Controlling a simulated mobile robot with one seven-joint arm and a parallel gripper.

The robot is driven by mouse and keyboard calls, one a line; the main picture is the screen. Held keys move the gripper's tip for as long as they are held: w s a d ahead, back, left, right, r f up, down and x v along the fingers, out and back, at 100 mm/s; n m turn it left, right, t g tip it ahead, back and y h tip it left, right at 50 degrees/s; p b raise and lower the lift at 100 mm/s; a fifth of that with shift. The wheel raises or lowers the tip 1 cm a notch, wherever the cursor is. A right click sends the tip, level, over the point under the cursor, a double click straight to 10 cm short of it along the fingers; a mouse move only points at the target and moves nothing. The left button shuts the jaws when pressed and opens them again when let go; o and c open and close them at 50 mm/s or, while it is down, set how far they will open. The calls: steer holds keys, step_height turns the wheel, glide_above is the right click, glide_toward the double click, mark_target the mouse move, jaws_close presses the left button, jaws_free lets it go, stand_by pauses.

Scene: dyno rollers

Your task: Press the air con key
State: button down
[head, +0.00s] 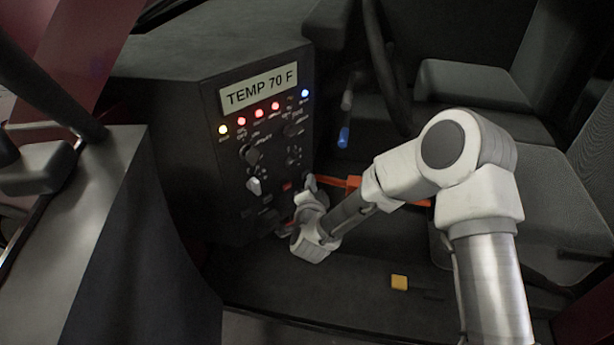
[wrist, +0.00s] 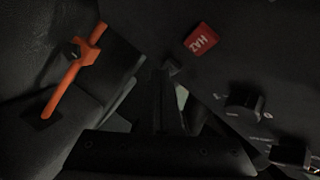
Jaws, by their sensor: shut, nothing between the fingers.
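The dash panel (head: 200,170) carries a "TEMP 70 F" display (head: 259,88), a row of small lights, several knobs and some small keys low down. A red key (head: 287,187) sits near its lower right; in the wrist view a red key with white letters, apparently "HAZ" (wrist: 201,39), shows right of my fingertips. I cannot read an air con label on any key. My gripper (wrist: 168,72) is shut and empty, its dark fingers close to the panel face beside the red key. In the head view my wrist hides part of the panel's lower right corner.
Two dark knobs (wrist: 243,103) (wrist: 290,152) lie right of my fingers in the wrist view. An orange lever (wrist: 76,76) is to the left. A yellow block (head: 399,282) lies on the floor. Seats (head: 480,85) stand behind my arm.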

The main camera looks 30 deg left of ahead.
steer(key=shift+d, duration=0.1)
stand_by(0.3)
steer(key=shift+s+d, duration=0.15)
steer(key=shift+d, duration=0.2)
steer(key=shift+d, duration=0.1)
steer(key=shift+s+d+b, duration=0.15)
steer(key=shift+s+d, duration=0.15)
steer(key=shift+d, duration=0.6)
steer(key=shift+s+d+b, duration=0.1)
steer(key=shift+s+d, duration=0.15)
steer(key=shift+d, duration=0.7)
steer(key=shift+s+d+b, duration=0.15)
steer(key=shift+s+d, duration=0.15)
steer(key=shift+d, duration=0.6)
